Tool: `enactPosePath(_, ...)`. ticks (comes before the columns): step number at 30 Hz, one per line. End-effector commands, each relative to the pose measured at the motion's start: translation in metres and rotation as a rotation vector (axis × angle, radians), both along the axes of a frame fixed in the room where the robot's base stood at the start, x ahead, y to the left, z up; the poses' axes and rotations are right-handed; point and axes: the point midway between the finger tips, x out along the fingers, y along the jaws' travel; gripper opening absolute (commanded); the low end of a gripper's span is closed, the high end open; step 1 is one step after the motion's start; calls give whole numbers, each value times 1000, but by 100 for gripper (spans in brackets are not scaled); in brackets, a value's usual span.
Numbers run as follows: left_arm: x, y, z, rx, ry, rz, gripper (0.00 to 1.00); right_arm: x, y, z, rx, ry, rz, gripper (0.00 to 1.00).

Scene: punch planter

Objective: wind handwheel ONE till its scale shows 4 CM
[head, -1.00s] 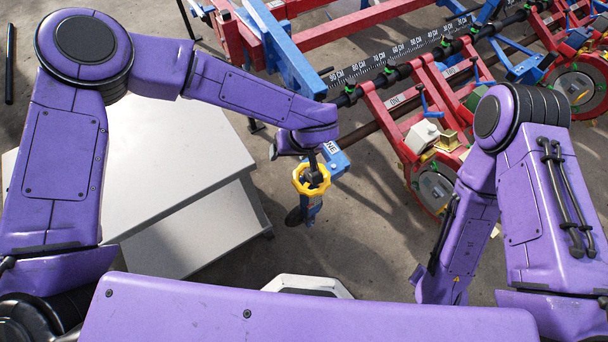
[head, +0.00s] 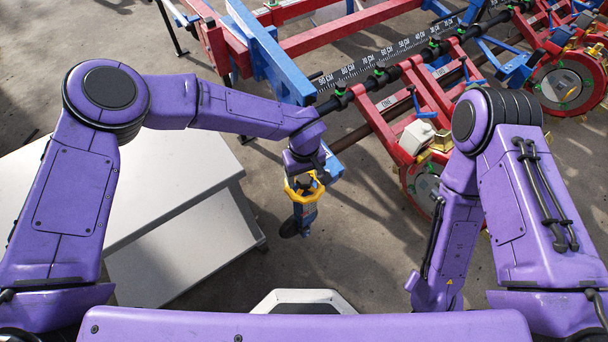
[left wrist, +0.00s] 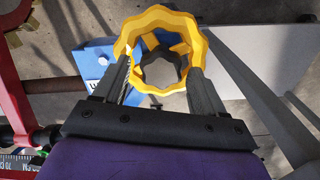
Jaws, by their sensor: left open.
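The yellow handwheel (head: 291,192) sits on a blue bracket (head: 305,212) at the near end of the planter frame, partly covered by my left wrist in the head view. In the left wrist view the scalloped yellow ring (left wrist: 160,16) fills the top middle, with a dark hub inside. My left gripper (left wrist: 161,75) is open, its two fingers overlapping opposite sides of the ring; I cannot tell whether they touch it. In the head view the gripper (head: 302,176) points down at the wheel. The wheel's own scale cannot be read. My right gripper is out of view.
A pale stepped block (head: 165,185) stands left of the wheel. The planter's long ruler (head: 390,52), marked in CM, runs along the bar behind. A red row unit (head: 388,112) labelled ONE is to the right. Concrete floor is open between.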

Motion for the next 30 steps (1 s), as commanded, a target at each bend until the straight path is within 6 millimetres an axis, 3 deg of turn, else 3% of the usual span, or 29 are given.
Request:
enactPosePath(5, 0, 0, 0, 1, 0, 0, 71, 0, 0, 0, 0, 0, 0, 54)
enactPosePath(10, 0, 0, 0, 1, 0, 0, 15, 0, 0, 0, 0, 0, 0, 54)
enactPosePath(20, -1, 0, 1, 0, 2, 31, 15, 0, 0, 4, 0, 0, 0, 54)
enactPosePath(30, -2, 1, 3, 1, 5, 243, 15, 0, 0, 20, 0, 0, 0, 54)
